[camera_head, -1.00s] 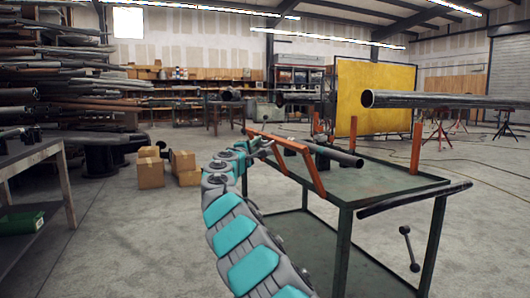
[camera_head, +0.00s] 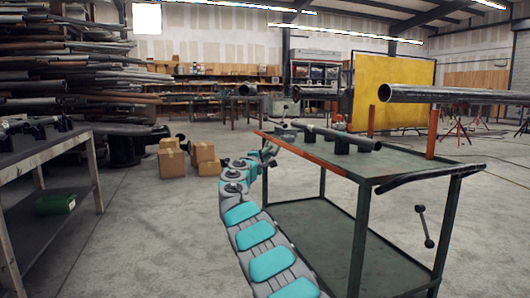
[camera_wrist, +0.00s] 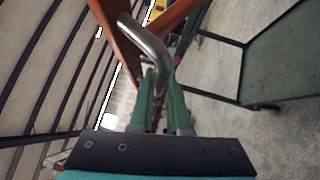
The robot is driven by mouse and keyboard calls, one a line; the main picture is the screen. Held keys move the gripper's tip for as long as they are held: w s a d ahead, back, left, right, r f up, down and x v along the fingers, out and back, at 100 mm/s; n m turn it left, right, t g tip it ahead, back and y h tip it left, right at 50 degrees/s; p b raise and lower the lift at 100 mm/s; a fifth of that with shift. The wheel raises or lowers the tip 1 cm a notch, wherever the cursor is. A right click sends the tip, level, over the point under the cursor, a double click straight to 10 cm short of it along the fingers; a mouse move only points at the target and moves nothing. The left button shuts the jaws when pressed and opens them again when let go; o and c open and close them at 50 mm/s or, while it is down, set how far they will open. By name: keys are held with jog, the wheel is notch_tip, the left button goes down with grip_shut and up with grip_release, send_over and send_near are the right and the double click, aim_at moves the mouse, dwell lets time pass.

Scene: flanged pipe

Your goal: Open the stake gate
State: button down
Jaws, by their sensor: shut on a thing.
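The orange stake gate (camera_head: 312,159) lies low along the left edge of the green cart (camera_head: 410,160), about level with its top. It also shows in the wrist view (camera_wrist: 115,38) as orange bars at the top. A bent metal handle (camera_wrist: 149,42) on the gate runs down to my gripper. My gripper (camera_head: 269,153) is at the cart's far left edge, and in the wrist view its green fingers (camera_wrist: 160,78) are shut on the handle. The exact contact is partly hidden between the fingers.
A grey pipe (camera_head: 335,134) lies on the cart top. A larger pipe (camera_head: 450,95) rests on orange posts at the right. A cart push handle (camera_head: 425,174) sticks out at the near side. A workbench (camera_head: 50,150) stands left, cardboard boxes (camera_head: 172,160) behind. Floor between is clear.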

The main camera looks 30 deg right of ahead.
jog(key=shift+a, duration=0.1)
dwell(0.3)
jog(key=c, duration=0.9)
grip_release()
jog(key=shift+b+v, duration=0.6)
jog(key=shift+v, duration=3.25)
jog(key=shift+f, duration=0.15)
